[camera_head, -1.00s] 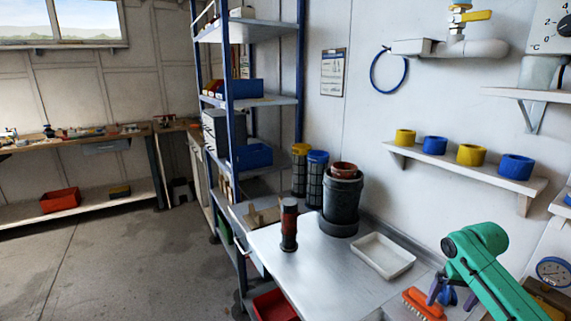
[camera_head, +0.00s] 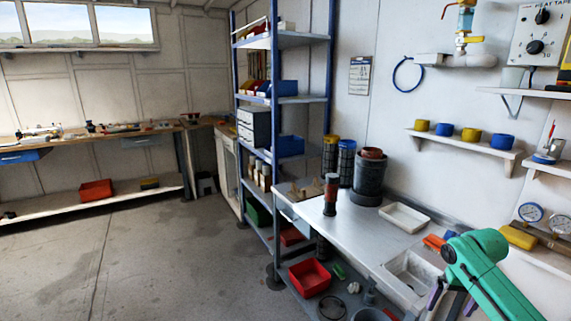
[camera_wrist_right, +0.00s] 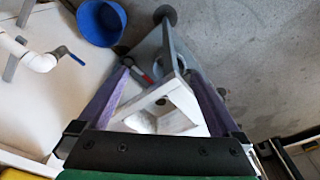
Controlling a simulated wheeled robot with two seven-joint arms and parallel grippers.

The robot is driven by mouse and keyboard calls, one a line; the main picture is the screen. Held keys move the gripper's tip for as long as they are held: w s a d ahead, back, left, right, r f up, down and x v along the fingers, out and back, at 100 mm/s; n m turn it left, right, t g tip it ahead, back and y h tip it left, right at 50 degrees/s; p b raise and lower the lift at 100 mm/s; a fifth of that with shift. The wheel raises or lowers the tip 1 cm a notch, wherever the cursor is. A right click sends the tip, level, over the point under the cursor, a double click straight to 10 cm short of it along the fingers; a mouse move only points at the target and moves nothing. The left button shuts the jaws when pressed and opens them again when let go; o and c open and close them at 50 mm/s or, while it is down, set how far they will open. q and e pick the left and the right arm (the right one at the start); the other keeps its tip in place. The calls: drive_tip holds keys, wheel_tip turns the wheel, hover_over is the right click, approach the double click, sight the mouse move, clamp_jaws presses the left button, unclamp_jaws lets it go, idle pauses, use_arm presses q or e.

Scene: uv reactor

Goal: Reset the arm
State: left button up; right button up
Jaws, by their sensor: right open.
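My right arm is green and enters the head view at the lower right. Its right gripper (camera_head: 453,299) points down in front of the bench edge near the sink, partly cut off by the frame. In the right wrist view the two purple fingers of the right gripper (camera_wrist_right: 156,76) stand wide apart. My left arm and gripper are not in the head view.
The metal bench (camera_head: 345,228) holds a dark cylinder (camera_head: 331,195), a white tray (camera_head: 404,218) and a sink (camera_head: 413,272). A red bin (camera_head: 310,278) sits on the shelf below. A blue bucket (camera_wrist_right: 101,22) shows in the wrist view. Open floor (camera_head: 150,260) lies to the left.

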wheel_tip(320, 180, down, 13)
drive_tip(key=s+a+f+n, duration=0.1)
drive_tip(key=s+a+f, duration=0.1)
drive_tip(key=s+f, duration=0.5)
drive_tip(key=s+a+f+n, duration=0.1)
drive_tip(key=s+a+f, duration=0.15)
drive_tip(key=f, duration=0.85)
drive_tip(key=s+a+f+n, duration=0.1)
drive_tip(key=s+a+f, duration=0.3)
drive_tip(key=s, duration=0.6)
drive_tip(key=s+a+f+n, duration=0.1)
drive_tip(key=s+a+f, duration=0.3)
drive_tip(key=s, duration=0.6)
drive_tip(key=s+a+f+n, duration=0.2)
drive_tip(key=s+a+f, duration=0.2)
drive_tip(key=s+f, duration=0.3)
drive_tip(key=s, duration=0.3)
drive_tip(key=shift+a+g, duration=0.3)
drive_tip(key=shift+a, duration=0.05)
